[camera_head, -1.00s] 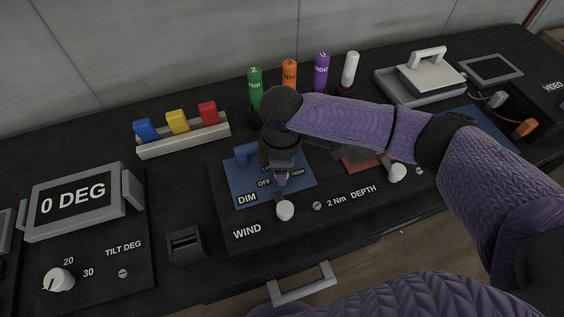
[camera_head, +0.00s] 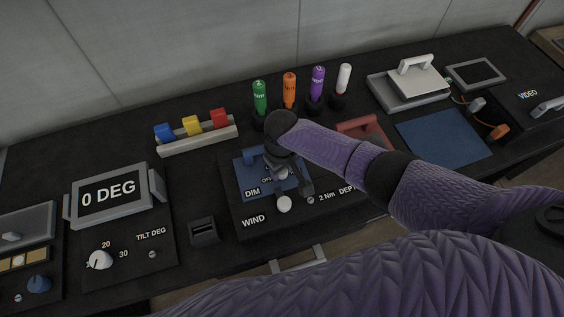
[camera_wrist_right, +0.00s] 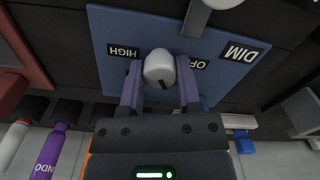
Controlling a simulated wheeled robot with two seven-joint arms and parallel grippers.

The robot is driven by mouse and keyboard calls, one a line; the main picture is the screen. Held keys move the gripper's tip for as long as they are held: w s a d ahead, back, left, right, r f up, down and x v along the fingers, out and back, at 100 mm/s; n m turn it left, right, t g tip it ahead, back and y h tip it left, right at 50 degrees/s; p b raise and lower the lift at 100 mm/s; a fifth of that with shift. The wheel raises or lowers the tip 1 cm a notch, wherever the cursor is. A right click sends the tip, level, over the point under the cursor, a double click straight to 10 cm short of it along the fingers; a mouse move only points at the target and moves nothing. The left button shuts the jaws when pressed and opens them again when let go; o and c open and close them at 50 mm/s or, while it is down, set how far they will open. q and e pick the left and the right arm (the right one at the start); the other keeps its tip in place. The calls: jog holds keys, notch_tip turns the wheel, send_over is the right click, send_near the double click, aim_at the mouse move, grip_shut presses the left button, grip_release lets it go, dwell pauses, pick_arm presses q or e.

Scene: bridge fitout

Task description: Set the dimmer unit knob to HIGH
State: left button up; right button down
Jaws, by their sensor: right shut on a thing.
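The dimmer unit is a blue panel (camera_head: 246,179) marked DIM, in the middle of the desk in the head view. In the right wrist view, the panel (camera_wrist_right: 110,75) shows upside down, with HIGH left of the knob and OFF right of it. Its pale grey round knob (camera_wrist_right: 159,66) has a dark mark facing the bottom of that view, between the two labels. My right gripper (camera_wrist_right: 160,88) is shut on the knob, one finger on each side. In the head view, my right gripper (camera_head: 285,175) covers the knob and part of the labels. My left gripper is not in view.
The white WIND knob (camera_head: 284,204) sits close in front of the panel. A red part (camera_head: 362,129) and a blue mat (camera_head: 443,138) lie to the right. Several coloured cylinders (camera_head: 289,90) stand behind. A 0 DEG display (camera_head: 108,193) is at left.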

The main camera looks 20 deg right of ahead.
jog(key=m+p, duration=0.1)
jog(key=m, duration=0.2)
jog(key=shift+r, duration=0.15)
jog(key=m+p, duration=0.1)
jog(key=m, duration=0.1)
jog(key=shift+m, duration=0.3)
jog(key=m+p, duration=0.1)
jog(key=m, duration=0.2)
jog(key=shift+m, duration=0.3)
jog(key=shift+m+p, duration=0.4)
jog(key=shift+m, duration=0.5)
jog(key=m, duration=0.3)
jog(key=shift+m, duration=0.3)
jog(key=m, duration=0.3)
jog(key=shift+m+p, duration=0.3)
jog(key=m, duration=0.3)
jog(key=shift+m, duration=1.4)
